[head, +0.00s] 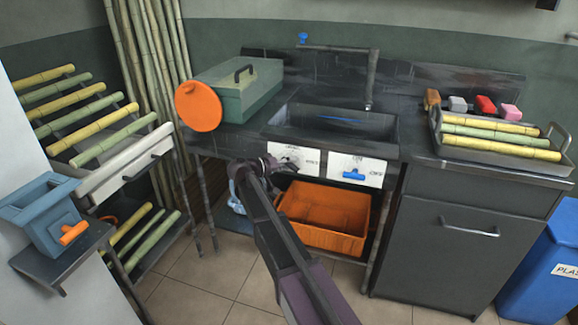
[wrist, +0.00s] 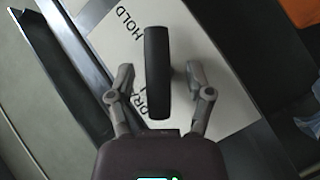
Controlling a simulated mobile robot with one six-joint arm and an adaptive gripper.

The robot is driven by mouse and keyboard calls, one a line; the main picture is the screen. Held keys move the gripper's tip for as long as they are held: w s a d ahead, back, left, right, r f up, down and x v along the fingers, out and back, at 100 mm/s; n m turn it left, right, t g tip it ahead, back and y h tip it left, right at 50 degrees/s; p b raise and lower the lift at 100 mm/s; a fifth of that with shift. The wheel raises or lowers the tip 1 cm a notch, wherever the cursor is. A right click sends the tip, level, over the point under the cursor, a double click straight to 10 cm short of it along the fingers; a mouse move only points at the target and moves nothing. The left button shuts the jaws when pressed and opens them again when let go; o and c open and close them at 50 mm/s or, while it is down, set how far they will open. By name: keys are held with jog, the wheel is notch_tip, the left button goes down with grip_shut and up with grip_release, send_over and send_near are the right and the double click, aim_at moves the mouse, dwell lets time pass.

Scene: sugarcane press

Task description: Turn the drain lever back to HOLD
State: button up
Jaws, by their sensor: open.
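The black drain lever (wrist: 157,60) stands out from a white plate (wrist: 215,90) marked HOLD at its upper left. A second word starting "DR" is partly hidden behind the lever and my finger. My gripper (wrist: 159,72) is open, with one finger on each side of the lever and a visible gap on both sides. In the head view my gripper (head: 262,167) is at the left white plate (head: 308,161) under the sink and partly covers the lever. I cannot tell exactly which mark the lever points to.
A second white plate with a blue lever (head: 354,175) is just right. An orange crate (head: 335,228) sits below the sink (head: 330,132). An orange disc (head: 198,106) and a green box (head: 240,95) are above left. A dark cabinet (head: 450,245) stands to the right.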

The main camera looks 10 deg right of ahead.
jog(key=shift+d, duration=0.1)
grip_shut()
jog(key=shift+f+b, duration=0.15)
jog(key=shift+b, duration=0.25)
jog(key=n+h+b, duration=0.2)
jog(key=b, duration=0.1)
jog(key=shift+f, duration=0.2)
jog(key=n+t+h+b, duration=0.1)
jog(key=n+b, duration=0.1)
jog(key=b, duration=0.1)
jog(key=shift+h, duration=0.4)
jog(key=shift+r+n+b, duration=0.15)
jog(key=shift+n+b, duration=0.15)
jog(key=shift+n, duration=0.3)
